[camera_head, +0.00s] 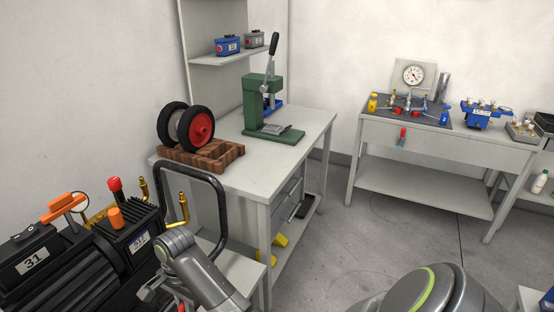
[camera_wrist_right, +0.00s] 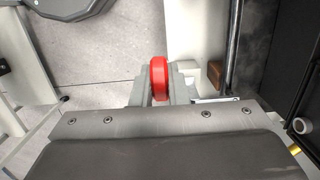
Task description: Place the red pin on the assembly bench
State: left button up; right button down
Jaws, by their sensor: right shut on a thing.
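The red pin (camera_wrist_right: 158,78) is held between the fingers of my right gripper (camera_wrist_right: 158,92) in the right wrist view, where its rounded red end shows. In the head view my right gripper (camera_head: 165,298) is at the bottom, left of centre, in front of the grey bench (camera_head: 258,181) and beside the black machine. Only a bit of red shows by it there, cut by the frame edge. The bench carries a green press (camera_head: 260,108) and a wheel pair (camera_head: 188,128) on a wooden block. My left gripper is not in view.
A black machine (camera_head: 80,265) with a curved black handle (camera_head: 222,195) stands at the left, close to my right gripper. A second table (camera_head: 440,143) with a gauge and fittings is at the back right. Bare bench top lies between wheels and press and along the front right.

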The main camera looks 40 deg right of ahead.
aim_at(256, 168)
jog(key=i+l, duration=0.1)
jog(key=l, duration=2)
jog(key=i+z, duration=0.05)
